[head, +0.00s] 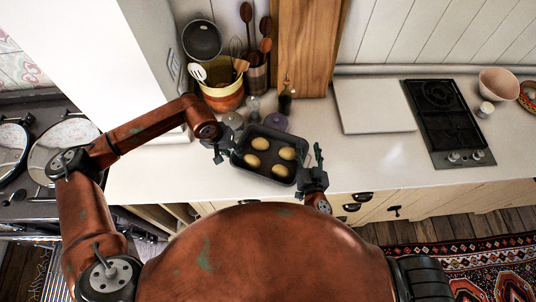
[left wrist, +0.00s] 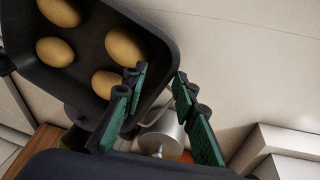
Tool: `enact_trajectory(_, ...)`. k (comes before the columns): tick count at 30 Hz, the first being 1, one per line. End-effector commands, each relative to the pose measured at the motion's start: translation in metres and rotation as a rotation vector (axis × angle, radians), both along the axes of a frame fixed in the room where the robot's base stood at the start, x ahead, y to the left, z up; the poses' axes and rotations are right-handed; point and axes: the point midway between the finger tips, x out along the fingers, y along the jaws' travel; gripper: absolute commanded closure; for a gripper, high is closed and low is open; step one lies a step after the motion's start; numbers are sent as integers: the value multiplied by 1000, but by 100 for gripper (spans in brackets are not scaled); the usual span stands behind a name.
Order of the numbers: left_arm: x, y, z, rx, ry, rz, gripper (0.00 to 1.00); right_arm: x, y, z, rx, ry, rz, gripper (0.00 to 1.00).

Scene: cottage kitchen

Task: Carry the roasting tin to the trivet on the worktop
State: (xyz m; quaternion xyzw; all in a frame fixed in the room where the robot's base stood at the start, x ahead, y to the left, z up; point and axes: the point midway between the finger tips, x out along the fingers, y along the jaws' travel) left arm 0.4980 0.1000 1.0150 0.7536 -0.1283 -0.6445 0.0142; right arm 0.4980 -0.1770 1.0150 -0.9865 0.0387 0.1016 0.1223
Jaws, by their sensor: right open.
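The dark roasting tin (head: 268,157) holds several yellow potatoes and is over the front part of the pale worktop (head: 360,160). I cannot tell whether it rests there or is raised. My left gripper (head: 222,147) is at the tin's left end. In the left wrist view its fingers (left wrist: 160,90) are apart, one overlapping the tin's inside (left wrist: 88,48), the other outside its wall; contact is unclear. My right gripper (head: 315,168) is open at the tin's right end, with fingers pointing up. I cannot make out a trivet for certain.
A white board (head: 375,106) and a black hob (head: 447,122) lie to the right, with free worktop in front of the board. Behind the tin are a utensil pot (head: 222,92), small jars and a purple round item (head: 275,121). A pink bowl (head: 498,84) stands far right.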

Motion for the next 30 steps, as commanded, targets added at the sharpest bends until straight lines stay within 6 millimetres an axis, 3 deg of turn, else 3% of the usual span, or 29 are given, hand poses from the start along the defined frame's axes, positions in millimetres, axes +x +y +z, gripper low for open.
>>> enact_trajectory(8, -2, 4, 18, -1, -3, -1, 75, 0, -1, -1, 0, 1, -2, 59)
enact_trajectory(21, -13, 23, 100, -1, -3, 1, 75, 0, -1, -1, 0, 1, -2, 59)
enact_trajectory(30, -16, 26, 116, 0, 0, 0, 75, -8, 0, 0, 0, 3, -2, 59)
